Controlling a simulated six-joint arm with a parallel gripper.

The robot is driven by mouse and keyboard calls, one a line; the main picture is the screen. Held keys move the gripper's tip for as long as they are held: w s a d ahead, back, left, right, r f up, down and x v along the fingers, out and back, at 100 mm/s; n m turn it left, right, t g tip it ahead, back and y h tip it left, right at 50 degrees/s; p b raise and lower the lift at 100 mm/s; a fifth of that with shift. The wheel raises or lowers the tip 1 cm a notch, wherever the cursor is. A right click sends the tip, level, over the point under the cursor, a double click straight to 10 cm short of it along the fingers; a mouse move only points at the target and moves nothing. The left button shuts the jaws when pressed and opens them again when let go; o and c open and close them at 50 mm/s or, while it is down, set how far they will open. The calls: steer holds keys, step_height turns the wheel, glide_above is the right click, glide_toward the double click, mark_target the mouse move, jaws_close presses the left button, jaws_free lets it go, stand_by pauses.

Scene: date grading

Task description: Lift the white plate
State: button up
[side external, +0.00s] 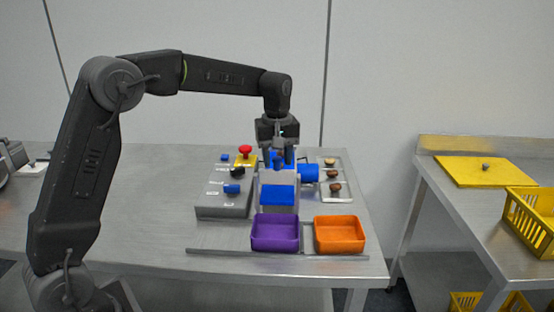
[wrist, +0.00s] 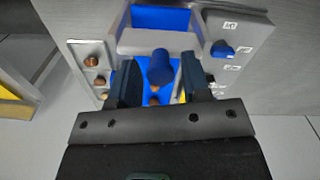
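I cannot pick out a white plate for certain in either view. A pale grey tray (side external: 346,193) with several brown dates lies right of the grey and blue device (side external: 278,196). The tray's edge also shows at the left in the wrist view (wrist: 78,62). My gripper (side external: 279,160) is low over the back of the device, pointing down. In the wrist view my gripper (wrist: 158,92) has its two dark fingers apart. A blue cylindrical part (wrist: 160,66) shows between them, with visible gaps on both sides. Brown pieces show just below it; my gripper hides the rest.
A grey control box (side external: 224,203) with a red button (side external: 245,150) and blue knobs stands left of the device. A purple bin (side external: 275,234) and an orange bin (side external: 339,236) stand in front. The table's left part is largely clear. Yellow crates (side external: 530,220) are on the right.

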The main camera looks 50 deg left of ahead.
mark_target(277, 158)
steer(key=shift+o, duration=0.7)
steer(key=shift+f, duration=0.15)
step_height(277, 158, up, 14)
steer(key=s+d+m+t, duration=0.35)
steer(key=s+m, duration=0.25)
steer(key=s, duration=0.8)
steer(key=s+d+f+m+t, duration=0.2)
steer(key=s+f+m, duration=0.4)
steer(key=s+f, duration=0.4)
steer(key=s+d, duration=0.1)
steer(key=s, duration=0.3)
steer(key=shift+s+f, duration=0.15)
steer(key=shift+f, duration=0.2)
